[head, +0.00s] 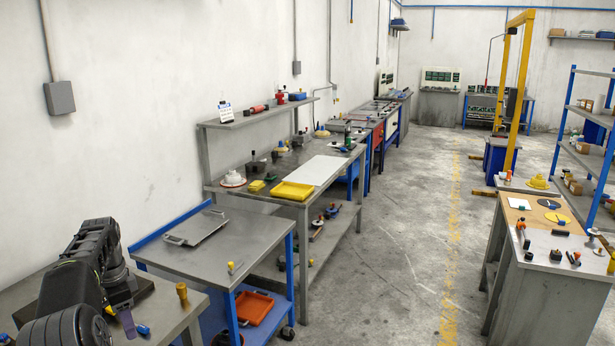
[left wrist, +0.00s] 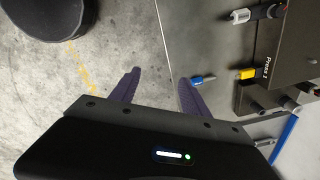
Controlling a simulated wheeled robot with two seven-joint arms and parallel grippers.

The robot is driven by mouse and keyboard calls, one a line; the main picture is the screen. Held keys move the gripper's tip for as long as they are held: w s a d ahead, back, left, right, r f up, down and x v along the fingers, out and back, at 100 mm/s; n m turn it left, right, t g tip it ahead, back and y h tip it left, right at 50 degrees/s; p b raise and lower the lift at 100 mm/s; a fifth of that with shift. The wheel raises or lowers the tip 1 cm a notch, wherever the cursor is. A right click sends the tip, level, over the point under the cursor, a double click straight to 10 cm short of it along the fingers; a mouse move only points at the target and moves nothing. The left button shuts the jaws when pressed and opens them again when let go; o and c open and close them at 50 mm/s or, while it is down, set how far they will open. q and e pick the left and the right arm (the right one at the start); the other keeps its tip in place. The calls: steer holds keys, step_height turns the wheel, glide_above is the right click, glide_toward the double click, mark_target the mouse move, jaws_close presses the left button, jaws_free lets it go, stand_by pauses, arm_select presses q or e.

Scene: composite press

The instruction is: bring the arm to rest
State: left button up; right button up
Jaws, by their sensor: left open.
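My left arm comes in at the lower left of the head view. It hangs over the near grey table (head: 180,322). My left gripper (head: 124,318) shows there only in part, with a purple finger pointing down near the table's front edge. In the left wrist view both purple fingers of the left gripper (left wrist: 159,76) are spread apart with nothing between them. Bare concrete floor and part of the grey tabletop (left wrist: 205,45) show beyond them. My right gripper is in neither view.
A blue-handled tool (left wrist: 203,80) lies close beside the right-hand finger in the left wrist view. A blue cart (head: 232,252) stands just beyond the table. The central aisle is clear.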

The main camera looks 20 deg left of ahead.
arm_select(q)
steer(key=w+d+f+n+t, duration=0.3)
steer(key=w+f+n, duration=0.4)
steer(key=f, duration=0.6)
steer(key=d+f+n+t+h, duration=0.1)
steer(key=d+f, duration=0.6)
steer(key=d, duration=0.3)
steer(key=d+f+n, duration=0.1)
steer(key=d+f, duration=0.6)
steer(key=d, duration=0.2)
steer(key=s+d+f+n+h, duration=0.1)
steer(key=s+d+f, duration=0.25)
steer(key=d, duration=0.45)
steer(key=s+d+f+n, duration=0.1)
steer(key=s+d+f, duration=0.3)
steer(key=d, duration=0.5)
steer(key=s+d+m+g+h, duration=0.1)
steer(key=s+d+g, duration=0.1)
steer(key=s+d, duration=0.5)
steer(key=s+d+m+g+h+b, duration=0.1)
steer(key=s+d+g, duration=0.1)
steer(key=s+d, duration=0.6)
steer(key=s, duration=0.5)
steer(key=shift+d+m, duration=0.3)
steer(key=shift+m, duration=0.1)
steer(key=shift+s+a, duration=0.1)
steer(key=shift+s, duration=0.05)
